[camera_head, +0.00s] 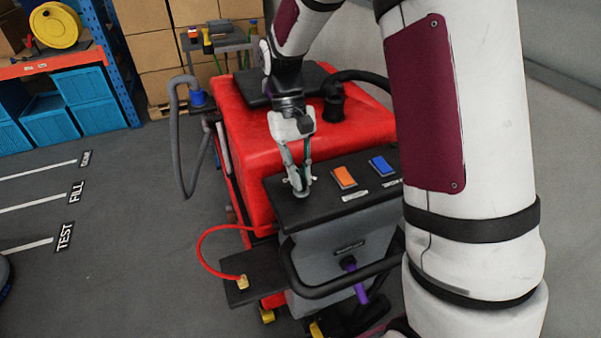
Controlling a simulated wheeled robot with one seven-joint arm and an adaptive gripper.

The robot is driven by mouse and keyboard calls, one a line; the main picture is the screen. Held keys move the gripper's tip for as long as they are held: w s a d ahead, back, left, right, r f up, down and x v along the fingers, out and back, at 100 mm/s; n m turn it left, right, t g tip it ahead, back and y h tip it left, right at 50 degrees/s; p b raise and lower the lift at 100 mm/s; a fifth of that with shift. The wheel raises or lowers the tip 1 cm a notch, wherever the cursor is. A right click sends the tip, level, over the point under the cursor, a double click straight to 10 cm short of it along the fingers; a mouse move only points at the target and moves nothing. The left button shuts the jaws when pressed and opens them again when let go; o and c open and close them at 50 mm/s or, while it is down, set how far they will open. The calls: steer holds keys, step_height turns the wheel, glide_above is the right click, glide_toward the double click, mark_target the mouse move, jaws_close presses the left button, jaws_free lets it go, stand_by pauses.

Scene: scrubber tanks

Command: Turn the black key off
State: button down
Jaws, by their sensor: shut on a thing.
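My gripper (299,183) points down onto the left part of the black control panel (330,208) on top of the red scrubber (245,135). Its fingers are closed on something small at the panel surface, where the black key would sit. The key itself is hidden by the fingertips, so its turn angle cannot be told. An orange switch (344,177) and a blue switch (381,165) are on the panel to the right of the gripper.
A black handlebar (300,284) and a red hose (203,251) are at the scrubber's front. A grey hose (174,140) hangs at its left. Blue bins (50,118) and stacked boxes (155,50) stand behind.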

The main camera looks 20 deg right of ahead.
steer(key=c, duration=1.7)
jaws_free()
steer(key=shift+o, duration=0.2)
steer(key=v, duration=1.2)
steer(key=s+r+t, duration=0.5)
steer(key=s+r, duration=0.3)
steer(key=s, duration=0.3)
steer(key=s+f+t, duration=0.1)
steer(key=s+t, duration=0.4)
steer(key=s, duration=0.6)
steer(key=shift+s+f, duration=0.2)
